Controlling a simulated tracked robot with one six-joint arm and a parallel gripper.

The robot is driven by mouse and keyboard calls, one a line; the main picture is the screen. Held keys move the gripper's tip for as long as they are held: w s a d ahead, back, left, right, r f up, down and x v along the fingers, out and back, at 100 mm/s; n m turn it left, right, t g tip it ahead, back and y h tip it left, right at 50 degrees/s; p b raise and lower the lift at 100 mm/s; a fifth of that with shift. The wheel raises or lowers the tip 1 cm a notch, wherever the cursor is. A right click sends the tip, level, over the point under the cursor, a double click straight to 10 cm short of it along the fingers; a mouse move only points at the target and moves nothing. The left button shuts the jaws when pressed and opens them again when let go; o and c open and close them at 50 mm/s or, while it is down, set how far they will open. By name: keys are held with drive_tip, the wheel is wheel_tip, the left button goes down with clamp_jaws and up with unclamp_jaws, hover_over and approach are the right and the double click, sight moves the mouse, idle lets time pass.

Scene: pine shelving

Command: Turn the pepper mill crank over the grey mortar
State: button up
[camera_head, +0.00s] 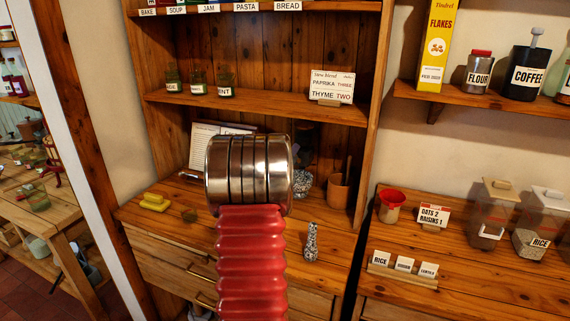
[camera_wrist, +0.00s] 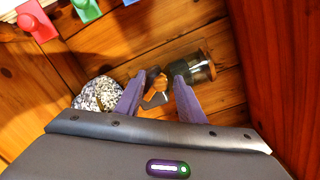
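The wrist view shows the pepper mill (camera_wrist: 197,66), with a clear glass-like body and a dark end, against the wood boards. Its crank, with a brown wooden knob (camera_wrist: 155,80), shows between the fingers. My gripper (camera_wrist: 160,80) is open, its two purple fingers on either side of the knob with gaps visible; I cannot tell whether it touches. The grey speckled mortar (camera_wrist: 98,94) is left of the fingers, partly hidden by the left finger and gripper body. In the head view the mortar (camera_head: 303,185) shows partly behind my arm, which hides my gripper.
A speckled pestle-like piece (camera_head: 311,243) stands on the counter. A brown cup (camera_head: 339,192) is right of the mortar. Yellow blocks (camera_head: 155,202) lie at left. Red, green and blue pieces (camera_wrist: 38,24) line the wrist view's top left. A shelf (camera_head: 260,105) spans above.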

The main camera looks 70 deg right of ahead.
drive_tip(key=a, duration=1.3)
drive_tip(key=shift+a+r, duration=0.2)
drive_tip(key=shift+a, duration=0.05)
drive_tip(key=shift+w, duration=0.15)
drive_tip(key=shift+w+d+f+n+g, duration=0.1)
drive_tip(key=shift+w+n+g, duration=0.35)
drive_tip(key=shift+n, duration=2.9)
drive_tip(key=shift+w+a+f+n+g, duration=0.1)
drive_tip(key=shift+w+n+g, duration=0.3)
drive_tip(key=shift+n, duration=3)
drive_tip(key=shift+w+d+n+g, duration=0.1)
drive_tip(key=shift+w+n+g, duration=0.35)
drive_tip(key=shift+n, duration=2.9)
drive_tip(key=shift+s, duration=0.15)
drive_tip(key=d, duration=0.4)
drive_tip(key=s+d, duration=0.1)
drive_tip(key=d, duration=0.4)
drive_tip(key=s+d, duration=0.1)
drive_tip(key=d, duration=0.3)
drive_tip(key=shift+s+d, duration=0.15)
drive_tip(key=shift+d, duration=0.15)
